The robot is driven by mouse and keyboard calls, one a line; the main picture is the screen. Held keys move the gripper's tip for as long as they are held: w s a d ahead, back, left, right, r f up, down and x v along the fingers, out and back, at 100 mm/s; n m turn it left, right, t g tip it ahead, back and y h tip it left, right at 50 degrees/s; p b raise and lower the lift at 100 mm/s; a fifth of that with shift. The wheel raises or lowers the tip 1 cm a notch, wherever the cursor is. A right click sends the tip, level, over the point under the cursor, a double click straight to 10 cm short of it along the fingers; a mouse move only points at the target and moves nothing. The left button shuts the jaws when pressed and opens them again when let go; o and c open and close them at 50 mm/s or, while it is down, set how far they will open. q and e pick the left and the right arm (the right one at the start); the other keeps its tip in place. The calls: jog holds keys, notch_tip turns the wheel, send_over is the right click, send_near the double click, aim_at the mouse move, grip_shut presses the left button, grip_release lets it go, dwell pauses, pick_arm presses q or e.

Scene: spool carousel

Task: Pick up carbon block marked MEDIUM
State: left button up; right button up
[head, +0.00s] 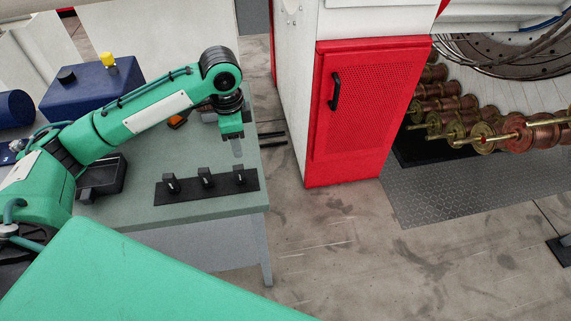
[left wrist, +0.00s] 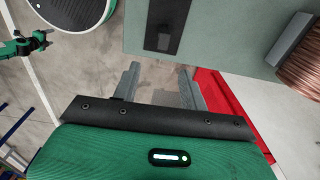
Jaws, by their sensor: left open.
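Three small black blocks stand in a row on a flat black strip (head: 188,194) on the grey-green table: a left block (head: 171,184), a middle block (head: 205,177) and a right block (head: 239,174). I cannot read any marking, so I cannot tell which is MEDIUM. My left gripper (head: 238,148) hangs above and behind the right block, apart from it. In the left wrist view its two fingers (left wrist: 159,72) are spread with nothing between them. Part of the black strip (left wrist: 164,20) shows beyond the fingertips there. My right gripper is in neither view.
A blue case (head: 92,92) with a yellow and a black knob stands at the table's back left. A black tray (head: 103,180) lies near my left arm. A red cabinet (head: 345,115) stands right of the table, with copper spools (head: 485,135) beyond. Floor between is clear.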

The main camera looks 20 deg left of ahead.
aim_at(238, 167)
pick_arm(q)
jog(key=f, duration=0.2)
jog(key=a+f+p, duration=0.1)
jog(key=f, duration=0.4)
jog(key=shift+w+a, duration=0.1)
jog(key=shift+a, duration=0.15)
jog(key=f, duration=0.1)
jog(key=f+p, duration=0.2)
jog(key=f, duration=0.1)
jog(key=shift+d, duration=0.25)
jog(key=shift+f, duration=0.6)
grip_shut()
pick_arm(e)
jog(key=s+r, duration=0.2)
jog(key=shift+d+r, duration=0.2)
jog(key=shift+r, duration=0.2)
